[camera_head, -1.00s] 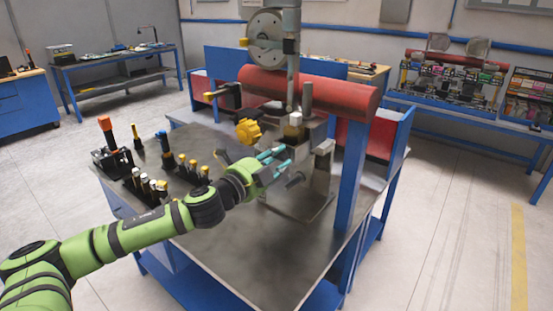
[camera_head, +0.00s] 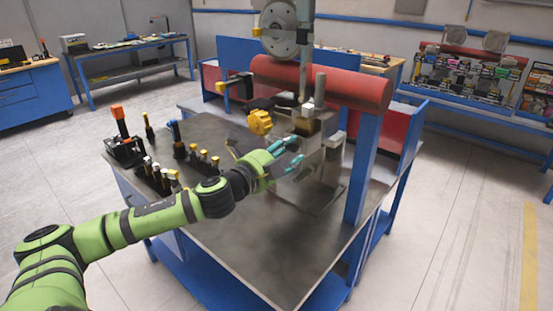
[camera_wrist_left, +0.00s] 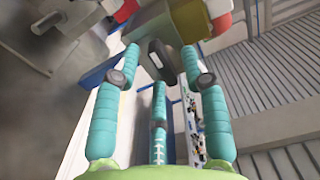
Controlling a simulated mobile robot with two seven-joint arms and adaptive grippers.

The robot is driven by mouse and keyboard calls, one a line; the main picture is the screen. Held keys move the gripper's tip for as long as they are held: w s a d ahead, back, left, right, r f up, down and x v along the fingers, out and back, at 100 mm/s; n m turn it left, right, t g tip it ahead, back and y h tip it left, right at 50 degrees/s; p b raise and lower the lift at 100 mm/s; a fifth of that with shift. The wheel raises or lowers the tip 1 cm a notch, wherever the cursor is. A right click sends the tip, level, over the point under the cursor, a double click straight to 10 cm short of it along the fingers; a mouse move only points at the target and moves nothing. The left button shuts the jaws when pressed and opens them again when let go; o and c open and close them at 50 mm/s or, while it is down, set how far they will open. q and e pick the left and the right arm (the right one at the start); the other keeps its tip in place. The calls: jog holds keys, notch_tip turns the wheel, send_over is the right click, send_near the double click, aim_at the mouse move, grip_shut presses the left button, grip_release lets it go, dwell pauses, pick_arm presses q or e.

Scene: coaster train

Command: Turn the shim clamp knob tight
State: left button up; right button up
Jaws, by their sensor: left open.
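The teal fingers are spread, with a gap on either side of the knob; contact is not visible. In the head view my left gripper (camera_head: 289,152) is open just left of the metal fixture (camera_head: 333,152), below the brass-coloured block (camera_head: 306,126). The knob is not clear there. My right gripper is not in view.
A yellow lobed handwheel (camera_head: 260,122) is close behind and left of my left gripper. Several small tools (camera_head: 160,175) stand at the table's left. The front tabletop (camera_head: 265,240) is clear.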

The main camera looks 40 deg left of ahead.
pick_arm(q)
jog(key=s, duration=1.2)
jog(key=shift+a, duration=0.45)
jog(key=shift+w, duration=0.1)
